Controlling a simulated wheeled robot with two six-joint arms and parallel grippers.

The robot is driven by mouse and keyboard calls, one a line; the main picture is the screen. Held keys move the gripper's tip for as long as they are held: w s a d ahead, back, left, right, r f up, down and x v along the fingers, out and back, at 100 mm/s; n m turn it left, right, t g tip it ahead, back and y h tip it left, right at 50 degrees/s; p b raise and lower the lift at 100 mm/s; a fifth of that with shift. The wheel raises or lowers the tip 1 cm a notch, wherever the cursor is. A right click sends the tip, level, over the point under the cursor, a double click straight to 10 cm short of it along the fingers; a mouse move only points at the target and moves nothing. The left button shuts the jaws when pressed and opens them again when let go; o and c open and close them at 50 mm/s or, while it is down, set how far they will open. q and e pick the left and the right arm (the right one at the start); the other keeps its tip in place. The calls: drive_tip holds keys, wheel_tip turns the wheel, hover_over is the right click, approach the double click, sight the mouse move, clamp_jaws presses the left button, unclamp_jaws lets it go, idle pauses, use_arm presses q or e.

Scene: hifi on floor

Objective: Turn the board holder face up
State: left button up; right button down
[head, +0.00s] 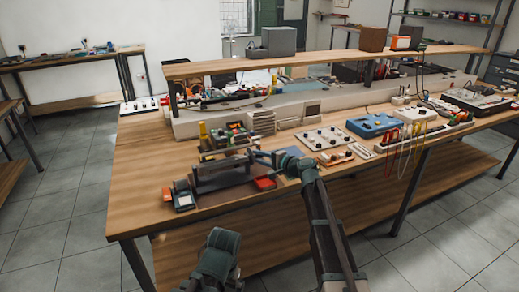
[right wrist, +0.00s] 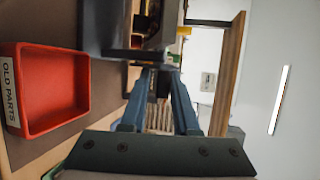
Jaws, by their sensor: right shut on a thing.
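The board holder (head: 222,181) is a dark grey frame near the front edge of the workbench, left of the bench's middle. It has a long bar and an upright end plate at its left; which side faces up I cannot tell. My right gripper (head: 254,156) reaches it from the right and is shut on its right end. In the right wrist view, the gripper's blue fingers (right wrist: 155,95) close on a dark part of the holder (right wrist: 103,28), and the contact is partly hidden. Only part of my left arm shows at the bottom of the head view; its gripper is out of sight.
A red tray labelled "OLD PARTS" (right wrist: 52,90) lies close to the right gripper; it also shows in the head view (head: 265,183). A dark device (head: 183,200) sits left of the holder. Several coloured parts (head: 228,135) stand behind. The bench top (head: 150,165) is clear at the left.

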drive_tip(key=shift+w+r+m+g+h+p, duration=0.35)
drive_tip(key=shift+r+g+p, duration=0.3)
drive_tip(key=shift+p, duration=0.6)
use_arm(q)
drive_tip(key=shift+r+p, duration=0.55)
drive_tip(key=shift+r, duration=1.95)
use_arm(e)
drive_tip(key=shift+g+h, duration=0.25)
drive_tip(key=shift+f, duration=0.1)
drive_tip(key=c, duration=0.8)
unclamp_jaws()
drive_tip(key=shift+a, duration=0.1)
drive_tip(key=shift+s, duration=0.1)
use_arm(q)
drive_tip(key=shift+r+p, duration=2.55)
use_arm(e)
drive_tip(key=v, duration=1.3)
drive_tip(key=shift+s+d, duration=0.2)
drive_tip(key=shift+d, duration=0.05)
